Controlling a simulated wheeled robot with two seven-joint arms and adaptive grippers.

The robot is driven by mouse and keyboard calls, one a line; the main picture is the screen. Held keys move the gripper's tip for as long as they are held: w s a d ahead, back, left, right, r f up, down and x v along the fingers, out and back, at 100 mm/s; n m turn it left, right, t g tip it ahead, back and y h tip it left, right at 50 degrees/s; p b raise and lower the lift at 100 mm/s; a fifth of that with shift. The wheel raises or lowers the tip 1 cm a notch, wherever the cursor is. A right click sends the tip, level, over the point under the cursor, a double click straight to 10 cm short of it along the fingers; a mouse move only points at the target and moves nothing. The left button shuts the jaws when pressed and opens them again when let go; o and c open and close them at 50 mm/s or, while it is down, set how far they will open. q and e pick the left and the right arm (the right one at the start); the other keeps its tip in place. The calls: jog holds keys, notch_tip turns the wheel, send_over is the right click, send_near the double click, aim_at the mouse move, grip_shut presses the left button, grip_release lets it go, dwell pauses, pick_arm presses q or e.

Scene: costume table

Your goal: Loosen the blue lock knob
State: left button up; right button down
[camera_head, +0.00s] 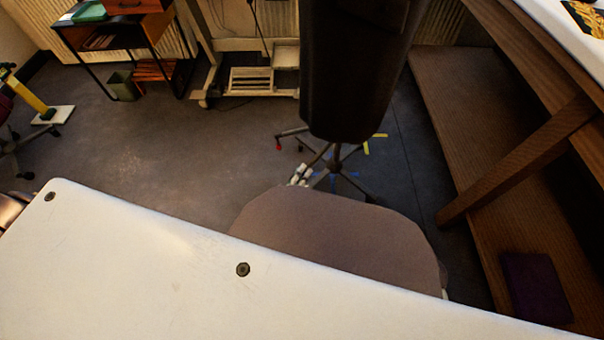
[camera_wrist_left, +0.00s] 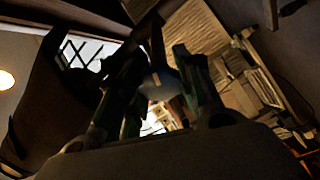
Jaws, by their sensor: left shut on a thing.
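My left gripper (camera_wrist_left: 162,80) fills the middle of the left wrist view, with a dark finger on each side. It is shut on a dim blue-grey rounded piece (camera_wrist_left: 158,86) that appears to be the blue lock knob. The fingers hide much of it, and the picture is too dark to show how it is turned. In the head view I cannot clearly make out the left gripper or the knob. My right gripper is in neither view.
A white panel with dark bolts (camera_head: 130,255) fills the head view's lower left. Beyond it are a rounded grey-brown seat (camera_head: 335,235) and a tall black form (camera_head: 355,70) above a wheeled base. A wooden shelf (camera_head: 480,150) stands right. Open floor (camera_head: 170,150) lies left.

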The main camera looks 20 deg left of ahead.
pick_arm(q)
jog(key=shift+s+n, duration=0.1)
jog(key=shift+n, duration=0.3)
jog(key=shift+f, duration=0.1)
jog(key=o, duration=1.1)
jog(key=shift+c, duration=0.2)
jog(key=shift+s, duration=0.15)
jog(key=v, duration=1.1)
jog(key=shift+s+a, duration=0.15)
jog(key=shift+s, duration=0.15)
